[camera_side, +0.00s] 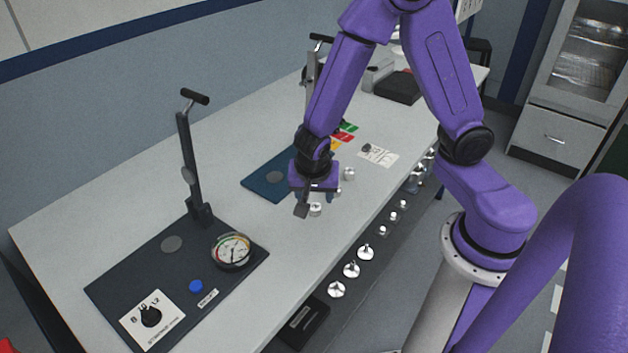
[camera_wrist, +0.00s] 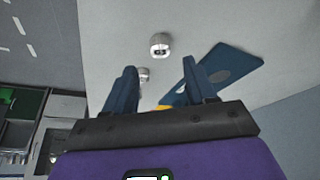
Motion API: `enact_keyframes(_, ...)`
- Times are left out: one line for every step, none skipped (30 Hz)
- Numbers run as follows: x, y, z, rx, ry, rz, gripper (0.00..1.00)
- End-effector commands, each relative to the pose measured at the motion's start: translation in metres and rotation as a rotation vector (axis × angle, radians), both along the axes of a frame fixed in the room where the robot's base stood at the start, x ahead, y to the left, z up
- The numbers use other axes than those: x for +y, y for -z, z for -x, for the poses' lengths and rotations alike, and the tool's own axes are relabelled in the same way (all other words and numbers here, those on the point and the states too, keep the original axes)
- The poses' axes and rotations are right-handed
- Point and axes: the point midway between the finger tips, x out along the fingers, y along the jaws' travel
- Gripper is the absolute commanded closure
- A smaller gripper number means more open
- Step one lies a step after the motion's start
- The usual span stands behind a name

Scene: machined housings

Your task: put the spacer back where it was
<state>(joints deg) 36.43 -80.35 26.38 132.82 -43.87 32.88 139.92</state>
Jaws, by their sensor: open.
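Two small silver round parts are on the white table. One (camera_side: 315,209) is just beside my gripper's fingertips in the side view; the other (camera_side: 348,173) is farther back, to the right. The wrist view also shows two: one with a dark recess (camera_wrist: 160,44) beyond the fingertips, and one (camera_wrist: 143,75) partly hidden by the left finger. I cannot tell which is the spacer. My gripper (camera_side: 302,210) points down over the table, open; its two dark fingers (camera_wrist: 163,78) are apart with nothing held between them.
A blue plate (camera_side: 256,187) with a grey disc lies behind my gripper. A dark panel (camera_side: 120,284) with a lever (camera_side: 190,160), gauge (camera_side: 232,251) and knob stands at front left. Coloured labels (camera_side: 345,132) and a marked card (camera_side: 378,156) lie behind.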

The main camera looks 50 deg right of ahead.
Motion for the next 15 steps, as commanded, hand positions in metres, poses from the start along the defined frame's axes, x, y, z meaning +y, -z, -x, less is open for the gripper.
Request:
enact_keyframes(0.004,-0.009,0.001,-0.006,-0.002,-0.003,0.44)
enact_keyframes(0.005,-0.013,0.001,-0.006,-0.002,-0.003,0.44)
enact_keyframes(0.007,-0.018,0.003,-0.006,0.0,-0.003,0.44)
enact_keyframes(0.008,-0.022,0.004,-0.005,-0.001,-0.003,0.44)
enact_keyframes(0.009,-0.026,0.005,-0.004,-0.001,-0.003,0.44)
enact_keyframes(0.011,-0.03,0.006,-0.003,-0.001,-0.004,0.44)
enact_keyframes(0.012,-0.034,0.007,-0.004,-0.002,-0.003,0.44)
enact_keyframes(0.013,-0.037,0.007,-0.005,-0.001,-0.002,0.44)
enact_keyframes(0.015,-0.041,0.008,-0.004,-0.002,-0.002,0.44)
enact_keyframes(0.016,-0.044,0.009,-0.004,-0.002,-0.001,0.44)
enact_keyframes(0.016,-0.046,0.009,-0.004,-0.001,-0.001,0.44)
enact_keyframes(0.017,-0.048,0.01,-0.003,0.0,-0.001,0.44)
enact_keyframes(0.017,-0.05,0.011,-0.003,0.0,-0.001,0.44)
enact_keyframes(0.018,-0.051,0.011,-0.002,0.0,0.0,0.44)
enact_keyframes(0.018,-0.053,0.012,-0.001,-0.002,-0.001,0.44)
